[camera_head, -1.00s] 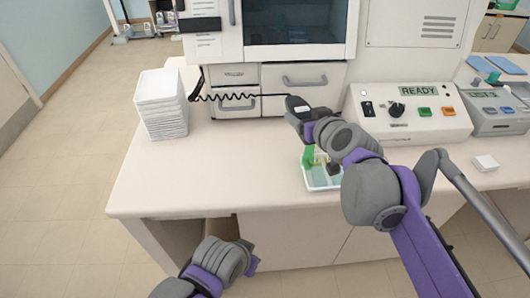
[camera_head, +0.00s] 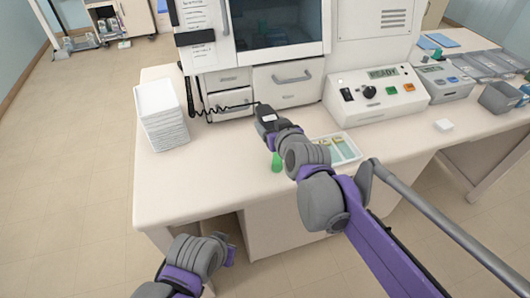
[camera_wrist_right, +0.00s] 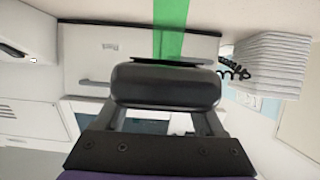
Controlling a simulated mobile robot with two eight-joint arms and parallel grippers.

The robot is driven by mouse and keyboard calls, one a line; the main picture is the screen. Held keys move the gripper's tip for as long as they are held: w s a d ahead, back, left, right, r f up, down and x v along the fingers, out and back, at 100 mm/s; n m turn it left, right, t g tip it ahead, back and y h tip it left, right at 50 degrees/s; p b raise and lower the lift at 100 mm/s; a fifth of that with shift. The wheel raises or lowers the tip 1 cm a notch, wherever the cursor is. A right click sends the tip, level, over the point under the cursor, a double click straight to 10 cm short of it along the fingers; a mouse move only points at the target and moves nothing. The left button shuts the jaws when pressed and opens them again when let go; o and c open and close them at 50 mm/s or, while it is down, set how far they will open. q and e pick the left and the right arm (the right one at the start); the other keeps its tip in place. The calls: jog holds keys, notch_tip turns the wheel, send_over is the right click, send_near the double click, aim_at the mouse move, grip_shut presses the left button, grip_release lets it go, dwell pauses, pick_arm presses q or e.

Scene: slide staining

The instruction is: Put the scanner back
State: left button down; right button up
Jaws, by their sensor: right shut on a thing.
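The dark hand scanner (camera_head: 267,113) is in my right gripper (camera_head: 272,126), held over the counter in front of the drawers. In the right wrist view the scanner (camera_wrist_right: 165,86) lies across between the two fingers, and a green beam (camera_wrist_right: 171,25) extends from it. In the head view a green patch (camera_head: 277,162) shows beside my right wrist. A black coiled cord (camera_head: 228,108) runs from the scanner left to the machine's side. My left gripper (camera_head: 232,252) is low, in front of the counter; its fingers cannot be made out.
A stack of white trays (camera_head: 161,115) stands on the counter's left. A shallow tray with slides (camera_head: 341,148) lies right of my right wrist. The control box marked READY (camera_head: 376,95) stands behind it. A black ledge (camera_head: 195,37) is on the machine's left.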

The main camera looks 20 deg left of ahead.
aim_at(271, 155)
notch_tip(271, 155, down, 9)
jog(key=shift+d+f+b, duration=0.1)
jog(key=shift+f+b, duration=0.1)
jog(key=shift+b, duration=0.3)
jog(key=shift+f, duration=0.15)
jog(key=o, duration=1.6)
jog(key=shift+c, duration=0.2)
jog(key=shift+s+d+r, duration=0.1)
jog(key=shift+s+r, duration=0.05)
jog(key=shift+r, duration=0.1)
jog(key=v, duration=1.1)
jog(key=shift+s+d+r+p, duration=0.1)
jog(key=shift+s+d+p, duration=0.05)
jog(key=shift+s+p, duration=0.15)
jog(key=shift+w, duration=0.1)
jog(key=s+d+f+m+g+h, duration=0.3)
jog(key=s+d+f, duration=0.3)
jog(key=s+d, duration=0.3)
jog(key=s+d+f+m+g+h, duration=0.3)
jog(key=s+d+f, duration=0.4)
jog(key=d, duration=1)
jog(key=s+h, duration=0.1)
jog(key=s, duration=0.2)
jog(key=shift+f+m+h, duration=0.25)
jog(key=shift+m+h, duration=0.05)
jog(key=shift+m, duration=0.1)
